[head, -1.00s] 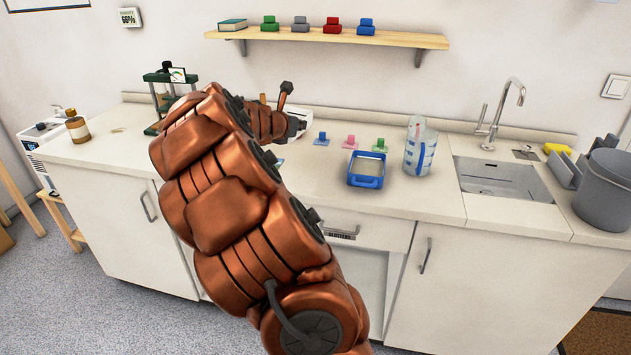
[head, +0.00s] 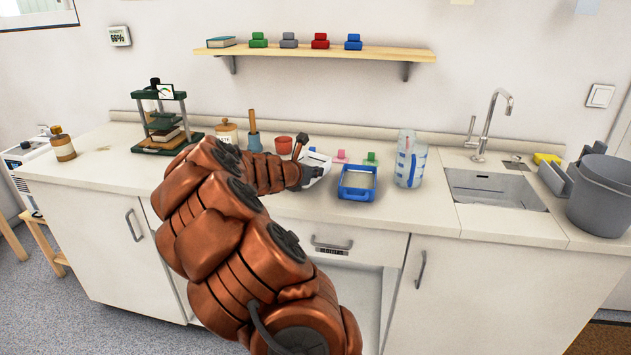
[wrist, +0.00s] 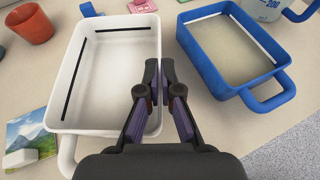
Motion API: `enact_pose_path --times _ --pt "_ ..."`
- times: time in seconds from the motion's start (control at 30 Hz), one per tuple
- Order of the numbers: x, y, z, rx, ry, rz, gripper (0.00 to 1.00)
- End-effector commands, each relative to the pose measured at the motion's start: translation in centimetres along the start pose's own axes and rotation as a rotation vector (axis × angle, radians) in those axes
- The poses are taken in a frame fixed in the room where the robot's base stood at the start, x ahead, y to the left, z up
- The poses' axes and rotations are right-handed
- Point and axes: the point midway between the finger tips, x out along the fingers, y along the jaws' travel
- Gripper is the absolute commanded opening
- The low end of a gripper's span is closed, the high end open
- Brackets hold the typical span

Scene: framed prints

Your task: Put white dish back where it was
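The white dish (wrist: 110,75) is a rectangular tray with a loop handle at its near left corner in the wrist view. It also shows in the head view (head: 318,163), just left of the blue tray and partly behind my wrist. My gripper (wrist: 160,72) is closed on the dish's right side wall, with one finger on each side of it. The dish looks empty, with dark strips along its inner walls. I cannot tell whether its base touches the counter.
The blue tray (head: 357,184) lies close to the dish's right, with a measuring jug (head: 410,160) beyond it. A picture card (wrist: 32,140) and a terracotta pot (wrist: 30,24) lie left of the dish. Pink (head: 340,157) and green (head: 371,158) clips sit behind.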

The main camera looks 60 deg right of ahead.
Motion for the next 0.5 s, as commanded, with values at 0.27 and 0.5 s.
enact_pose_path --times 0.27,0.5 --pt "1.0 -0.1 -2.2 0.0 0.0 -0.001 0.0" --pt "1.0 -0.1 -2.2 0.0 0.0 -0.001 0.0"
